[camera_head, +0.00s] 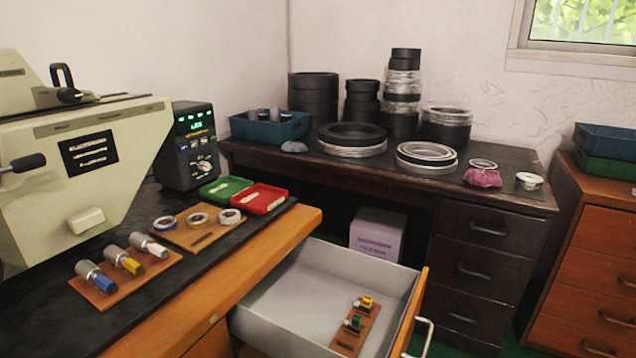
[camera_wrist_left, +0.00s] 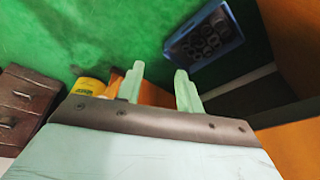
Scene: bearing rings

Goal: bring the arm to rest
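My left gripper (camera_wrist_left: 160,80) shows only in the left wrist view. Its two pale fingers stand apart with nothing held between them, above a green floor (camera_wrist_left: 120,30). Neither gripper shows in the head view, and my right gripper is in no frame. In the head view a drawer (camera_head: 290,310) stands open below the front bench. A wooden block (camera_head: 357,330) with a yellow-marked and a green-marked piece lies in it.
A bench (camera_head: 230,260) bears a beige machine (camera_head: 90,150), ring holder (camera_head: 190,238), cylinder holder (camera_head: 125,280), green tray (camera_head: 226,188) and red tray (camera_head: 258,199). A dark desk (camera_head: 490,195) bears stacked rings. A blue crate (camera_wrist_left: 205,45) and yellow container (camera_wrist_left: 88,87) show near my left gripper.

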